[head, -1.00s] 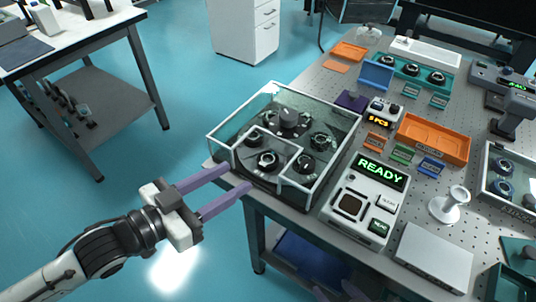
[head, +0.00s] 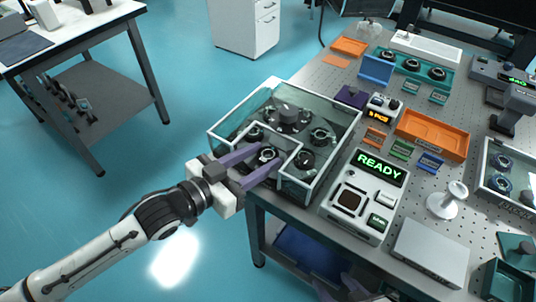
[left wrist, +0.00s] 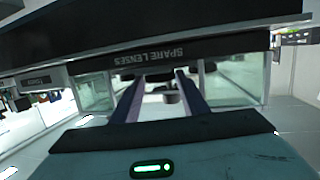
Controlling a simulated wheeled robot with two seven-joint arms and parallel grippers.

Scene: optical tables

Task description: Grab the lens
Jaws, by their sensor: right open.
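Several round black-rimmed lenses sit inside a clear-walled case at the table's near left corner, around a dark central knob (head: 289,115). One lens (head: 267,154) is at the case's front notch. My left gripper (head: 270,154) is open, with its two purple fingers reaching into the notch and their tips near that lens. I cannot tell whether they touch it. In the left wrist view the open fingers (left wrist: 160,76) point into the case under a "SPARE LENSES" label (left wrist: 165,55), with a dark round part (left wrist: 171,98) between them. My right gripper (head: 335,287) shows only partly at the bottom edge.
The case's glass wall (head: 310,190) and white rim stand close around the left fingers. A device reading READY (head: 365,200) stands just right of the case. Orange tray (head: 432,135), teal lens tray (head: 412,70) and a white stand (head: 447,202) occupy the perforated table.

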